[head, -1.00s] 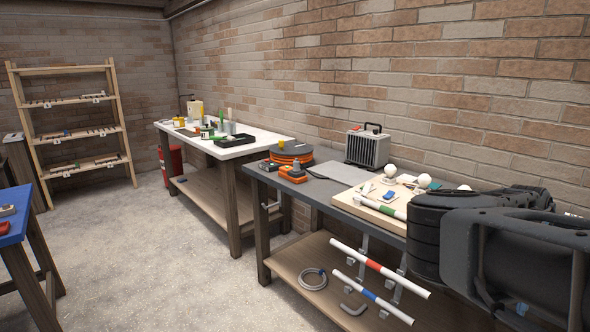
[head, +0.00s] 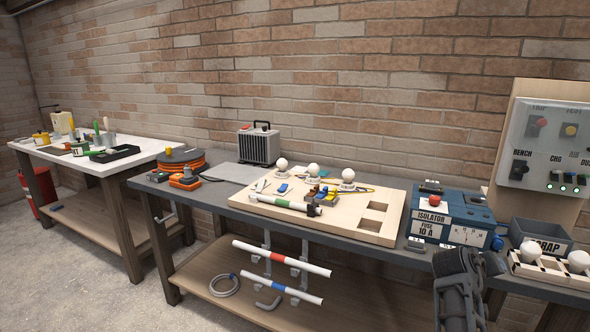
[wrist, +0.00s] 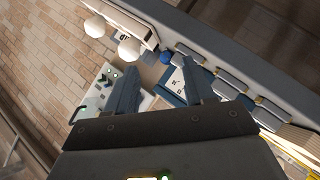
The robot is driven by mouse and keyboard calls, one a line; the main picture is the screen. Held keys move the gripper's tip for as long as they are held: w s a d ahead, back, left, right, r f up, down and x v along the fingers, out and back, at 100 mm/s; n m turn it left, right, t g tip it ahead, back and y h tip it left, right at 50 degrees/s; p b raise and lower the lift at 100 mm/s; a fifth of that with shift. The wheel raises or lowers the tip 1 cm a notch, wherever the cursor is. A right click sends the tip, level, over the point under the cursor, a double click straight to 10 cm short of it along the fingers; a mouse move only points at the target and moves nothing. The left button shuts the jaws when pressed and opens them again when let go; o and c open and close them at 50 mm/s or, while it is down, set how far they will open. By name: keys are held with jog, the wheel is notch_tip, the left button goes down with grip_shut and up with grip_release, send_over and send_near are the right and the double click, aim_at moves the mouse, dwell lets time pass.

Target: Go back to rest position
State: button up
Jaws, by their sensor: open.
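My gripper (wrist: 163,72) shows in the wrist view with its two dark fingers apart and nothing between them. Past the fingers the wrist view shows a blue-and-white box, a panel and white round bulbs, tilted in the picture. In the head view a dark part of my arm stands at the lower right, in front of the grey workbench (head: 222,194), near the blue isolator box (head: 455,217). My fingertips cannot be made out clearly there.
A wooden board (head: 375,231) with bulbs, a green-banded tube and tools lies on the bench. A grey heater (head: 259,146), an orange cable reel (head: 182,160) and a control panel (head: 550,130) stand around it. A white-topped table (head: 150,142) is at left; floor between is clear.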

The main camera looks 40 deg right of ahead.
jog(key=w+a+f+n+t+y, duration=0.15)
jog(key=a+n+t, duration=0.5)
jog(key=a, duration=0.65)
jog(key=w+a+f+n+t+y, duration=0.1)
jog(key=w+a+n+t+y, duration=0.15)
jog(key=a+n+t, duration=0.7)
jog(key=s+a+r+m+y, duration=0.1)
jog(key=s+a, duration=0.3)
jog(key=a, duration=0.6)
jog(key=s+a+r+m+t+y, duration=0.1)
jog(key=s+a+r+y, duration=0.3)
jog(key=a, duration=0.6)
jog(key=s+a+r+m+y, duration=0.3)
jog(key=s+a, duration=0.2)
jog(key=a, duration=0.5)
jog(key=shift+a+t, duration=0.15)
jog(key=shift+t, duration=0.25)
jog(key=shift+s, duration=0.1)
